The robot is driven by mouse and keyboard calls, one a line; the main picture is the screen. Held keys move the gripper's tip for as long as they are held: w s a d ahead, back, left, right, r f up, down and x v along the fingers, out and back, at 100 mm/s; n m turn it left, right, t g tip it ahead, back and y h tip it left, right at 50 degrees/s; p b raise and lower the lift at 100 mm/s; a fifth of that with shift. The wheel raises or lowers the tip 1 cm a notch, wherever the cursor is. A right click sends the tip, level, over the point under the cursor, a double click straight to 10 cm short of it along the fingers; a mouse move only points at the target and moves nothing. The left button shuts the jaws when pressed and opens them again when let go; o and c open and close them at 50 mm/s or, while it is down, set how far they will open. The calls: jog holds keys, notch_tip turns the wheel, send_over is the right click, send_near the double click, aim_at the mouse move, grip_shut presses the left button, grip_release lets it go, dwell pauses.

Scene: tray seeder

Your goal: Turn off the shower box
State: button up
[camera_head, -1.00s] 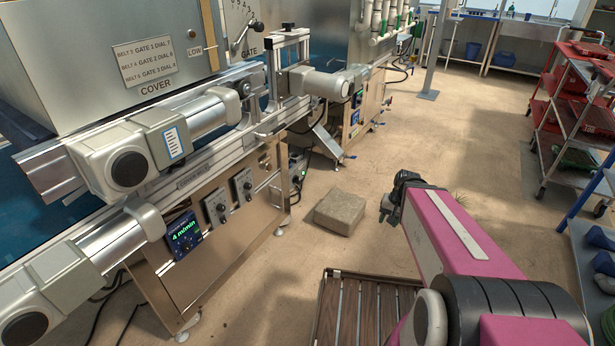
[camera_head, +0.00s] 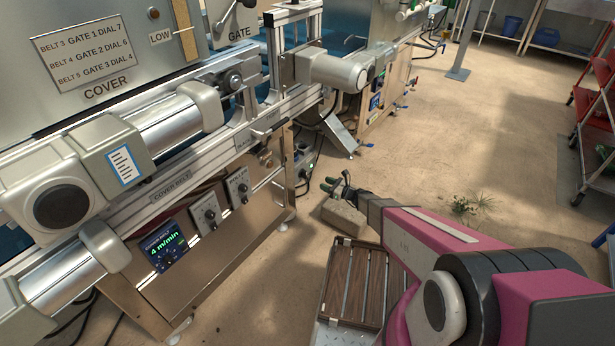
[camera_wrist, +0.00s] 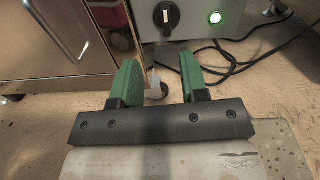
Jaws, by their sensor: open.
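The white mark on the knob stands about vertical. In the head view the box (camera_head: 302,160) is small, low beside the steel cabinet, with a green glow. My gripper (camera_wrist: 160,72) has two green fingers, spread apart with nothing between them. It points at the box and is short of it, below the knob in the wrist view. My gripper (camera_head: 337,184) also shows in the head view.
A stone block (camera_head: 343,216) lies on the floor under my gripper. A steel cabinet (camera_wrist: 62,40) stands just left of the box. Black cables (camera_wrist: 240,62) run along the floor at right.

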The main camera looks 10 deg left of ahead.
aim_at(306, 175)
jog(key=shift+m+t, duration=0.4)
jog(key=shift+m, duration=0.2)
jog(key=x, duration=0.7)
jog(key=f+x, duration=0.1)
jog(key=x, duration=0.3)
jog(key=shift+w+a, duration=0.1)
jog(key=shift+w, duration=0.15)
grip_shut()
